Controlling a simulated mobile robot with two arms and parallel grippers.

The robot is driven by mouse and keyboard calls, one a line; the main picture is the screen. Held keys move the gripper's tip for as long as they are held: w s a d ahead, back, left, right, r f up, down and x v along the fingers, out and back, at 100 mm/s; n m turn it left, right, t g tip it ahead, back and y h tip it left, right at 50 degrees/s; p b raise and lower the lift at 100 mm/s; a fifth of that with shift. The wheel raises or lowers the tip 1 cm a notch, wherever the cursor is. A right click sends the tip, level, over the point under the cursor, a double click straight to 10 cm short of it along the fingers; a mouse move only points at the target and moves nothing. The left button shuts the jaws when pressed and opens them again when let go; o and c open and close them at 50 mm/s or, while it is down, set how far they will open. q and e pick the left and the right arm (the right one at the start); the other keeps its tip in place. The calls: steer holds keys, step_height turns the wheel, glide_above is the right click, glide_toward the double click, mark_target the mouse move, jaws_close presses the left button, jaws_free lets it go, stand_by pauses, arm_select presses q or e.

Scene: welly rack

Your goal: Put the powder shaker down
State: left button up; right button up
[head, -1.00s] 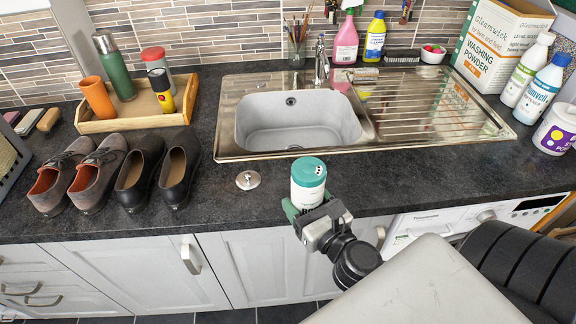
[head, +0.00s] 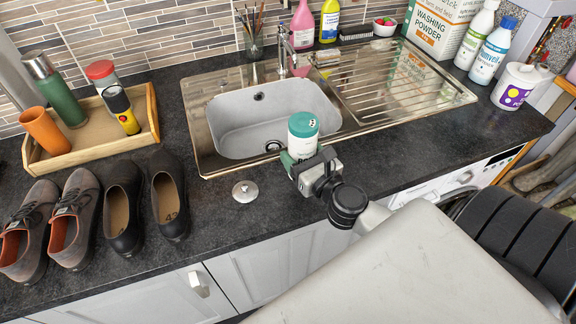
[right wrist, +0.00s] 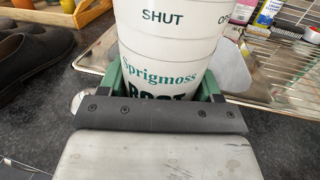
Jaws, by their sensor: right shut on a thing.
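The powder shaker (head: 303,136) is white with a green lid. It is upright near the front rim of the sink, over or on the dark worktop; I cannot tell whether its base touches. In the right wrist view the shaker (right wrist: 165,45) shows the words "SHUT" and "Sprigmoss". My right gripper (head: 298,166) is shut around its lower part. The green fingers (right wrist: 160,85) lie on both sides of it in the right wrist view. My left gripper is not in view.
The steel sink (head: 200,150) lies behind the shaker, with a plug (head: 245,191) on the worktop to its left. Shoes (head: 122,205) and a wooden tray (head: 90,152) stand further left. Bottles and a white tub (head: 513,87) stand at right. Worktop is clear around the plug.

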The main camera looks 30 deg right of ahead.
steer(key=f, duration=0.1)
steer(key=w+a+f+b, duration=0.1)
steer(key=f, duration=0.1)
steer(key=w+a+f+b, duration=0.1)
steer(key=f, duration=0.1)
steer(key=shift+f, duration=0.35)
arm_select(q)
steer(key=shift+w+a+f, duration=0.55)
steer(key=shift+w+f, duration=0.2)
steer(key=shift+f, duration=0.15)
arm_select(e)
steer(key=shift+a, duration=0.1)
steer(key=shift+f, duration=0.1)
steer(key=o, duration=1.1)
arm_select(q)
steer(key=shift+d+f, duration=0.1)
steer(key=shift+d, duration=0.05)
